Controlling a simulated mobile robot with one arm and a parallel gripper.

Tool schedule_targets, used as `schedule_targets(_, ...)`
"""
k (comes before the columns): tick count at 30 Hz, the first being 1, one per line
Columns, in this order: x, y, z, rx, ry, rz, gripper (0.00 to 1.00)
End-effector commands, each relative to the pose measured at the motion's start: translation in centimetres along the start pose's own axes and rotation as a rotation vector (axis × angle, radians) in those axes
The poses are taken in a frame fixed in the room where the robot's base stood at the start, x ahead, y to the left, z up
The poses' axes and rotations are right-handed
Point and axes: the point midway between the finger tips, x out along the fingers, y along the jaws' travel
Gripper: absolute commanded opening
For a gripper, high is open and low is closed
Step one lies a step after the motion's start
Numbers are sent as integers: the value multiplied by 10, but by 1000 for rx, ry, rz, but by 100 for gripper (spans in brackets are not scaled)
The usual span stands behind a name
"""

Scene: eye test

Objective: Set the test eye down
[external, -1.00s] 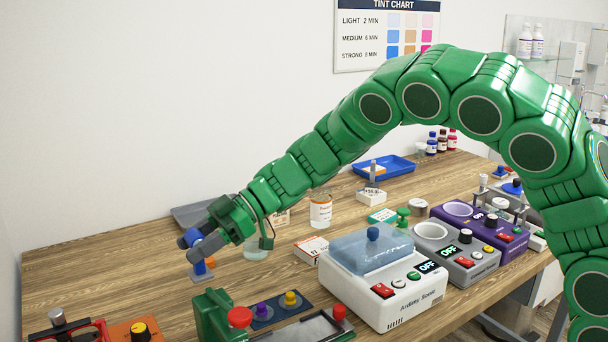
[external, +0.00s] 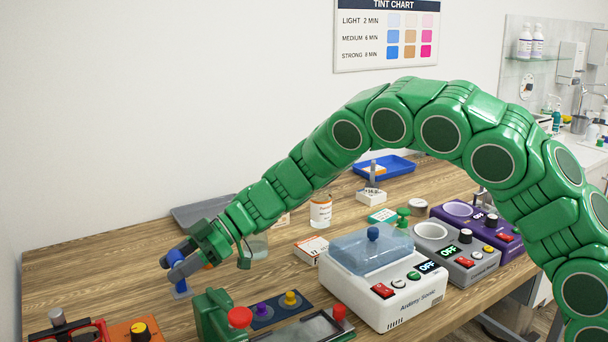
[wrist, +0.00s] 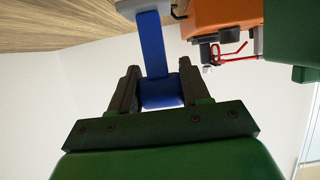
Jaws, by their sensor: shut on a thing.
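My gripper (external: 176,263) is low over the left front of the wooden table (external: 110,262). Its dark fingers are shut on a blue piece, which I take to be the test eye (external: 181,286). In the wrist view, the test eye (wrist: 152,45) runs from between the fingers of my gripper (wrist: 153,85) to a pale grey foot at the top edge. In the external view its lower end is at or just above the tabletop; I cannot tell if it touches. The fingers hide its upper part.
A green block with a red knob (external: 240,317) and a dark panel with purple and yellow knobs (external: 275,308) stand to the right. An orange box (external: 135,331) is in front. A grey tray (external: 200,212) lies behind. Bare wood is left of my gripper.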

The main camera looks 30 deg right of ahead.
Motion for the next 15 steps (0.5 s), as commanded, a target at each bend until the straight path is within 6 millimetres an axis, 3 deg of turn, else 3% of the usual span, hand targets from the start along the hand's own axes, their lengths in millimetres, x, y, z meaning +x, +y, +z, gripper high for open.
schedule_targets(7, 12, 0, 26, 4, 2, -2, 11)
schedule_targets(15, 12, 0, 28, 1, 2, -1, 11)
